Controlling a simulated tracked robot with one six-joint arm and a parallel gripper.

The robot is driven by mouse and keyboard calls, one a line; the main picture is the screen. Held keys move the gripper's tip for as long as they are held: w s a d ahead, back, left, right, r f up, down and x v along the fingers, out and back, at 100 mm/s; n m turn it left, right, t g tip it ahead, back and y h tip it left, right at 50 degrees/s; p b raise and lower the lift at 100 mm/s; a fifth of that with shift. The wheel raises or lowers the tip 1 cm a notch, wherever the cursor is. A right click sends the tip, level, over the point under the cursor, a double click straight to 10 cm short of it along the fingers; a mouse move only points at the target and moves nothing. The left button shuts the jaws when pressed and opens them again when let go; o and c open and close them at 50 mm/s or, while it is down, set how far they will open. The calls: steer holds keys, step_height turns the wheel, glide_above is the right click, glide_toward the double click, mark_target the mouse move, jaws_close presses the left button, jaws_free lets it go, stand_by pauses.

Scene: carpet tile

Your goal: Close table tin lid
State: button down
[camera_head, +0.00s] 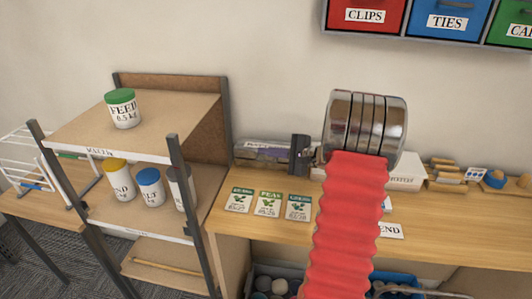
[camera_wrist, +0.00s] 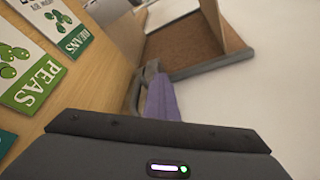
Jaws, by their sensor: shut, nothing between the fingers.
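A low grey tin with a purple band (camera_head: 262,153) stands at the back left of the wooden table, against the wall. Its lid is too small to make out clearly, so I cannot tell how far it stands open. My gripper (camera_head: 299,154) is shut and empty just right of the tin, and hides its right end. In the wrist view, my dark gripper (camera_wrist: 160,130) spans the bottom. Just beyond it a purple part (camera_wrist: 162,100) with a curved grey edge shows, probably of the tin. I cannot tell if they touch.
Seed packets lie on the table (camera_head: 225,243) in front of the tin, among them the PEAS packet (camera_head: 268,204). A metal-framed shelf (camera_head: 185,200) with canisters stands close on the left. Wooden pieces (camera_head: 448,175) lie at the right. Labelled bins (camera_head: 365,15) hang above.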

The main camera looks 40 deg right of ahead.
steer(key=c, duration=1.9)
jaws_free()
steer(key=v, duration=1.3)
steer(key=shift+s, duration=0.35)
steer(key=shift+d+r, duration=0.1)
steer(key=shift+d, duration=0.05)
